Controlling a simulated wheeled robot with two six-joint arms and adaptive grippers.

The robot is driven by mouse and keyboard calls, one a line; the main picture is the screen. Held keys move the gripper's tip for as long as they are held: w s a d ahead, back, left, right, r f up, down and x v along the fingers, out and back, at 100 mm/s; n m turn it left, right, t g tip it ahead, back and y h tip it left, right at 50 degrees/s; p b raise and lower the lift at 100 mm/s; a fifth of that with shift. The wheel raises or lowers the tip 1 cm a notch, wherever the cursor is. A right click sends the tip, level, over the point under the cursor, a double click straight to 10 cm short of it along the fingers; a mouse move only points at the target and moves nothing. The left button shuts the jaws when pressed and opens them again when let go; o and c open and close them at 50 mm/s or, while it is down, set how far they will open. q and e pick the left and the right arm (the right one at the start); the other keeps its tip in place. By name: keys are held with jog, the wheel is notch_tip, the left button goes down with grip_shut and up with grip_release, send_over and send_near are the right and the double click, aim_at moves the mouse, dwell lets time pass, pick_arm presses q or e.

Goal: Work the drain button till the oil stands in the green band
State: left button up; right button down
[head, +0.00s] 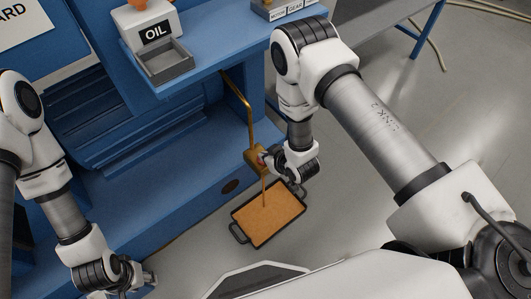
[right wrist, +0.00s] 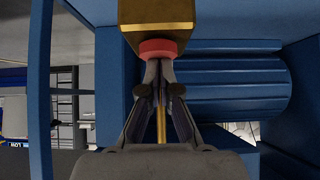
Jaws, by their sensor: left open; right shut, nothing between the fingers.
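The brass drain block (head: 256,155) hangs at the end of a brass pipe (head: 236,88) beside the blue machine. Its red button (right wrist: 158,48) faces my right gripper (right wrist: 158,68). The right gripper is shut and empty, its fingertips against or very near the button; whether it is pressed in is hard to tell. A thin stream of oil (head: 264,192) falls from the block into a black-rimmed pan (head: 235,217), which holds amber oil. No green band shows in either view. My left gripper (head: 151,279) is open and empty at the lower left.
A white box marked OIL (head: 152,28) with a grey tray (head: 168,68) stands on the blue machine's upper ledge. A bin with small labels (head: 293,10) sits at the top. The grey floor right of the pan is clear.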

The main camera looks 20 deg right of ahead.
jog(key=shift+s+f, duration=0.2)
jog(key=shift+s, duration=0.1)
dwell(0.6)
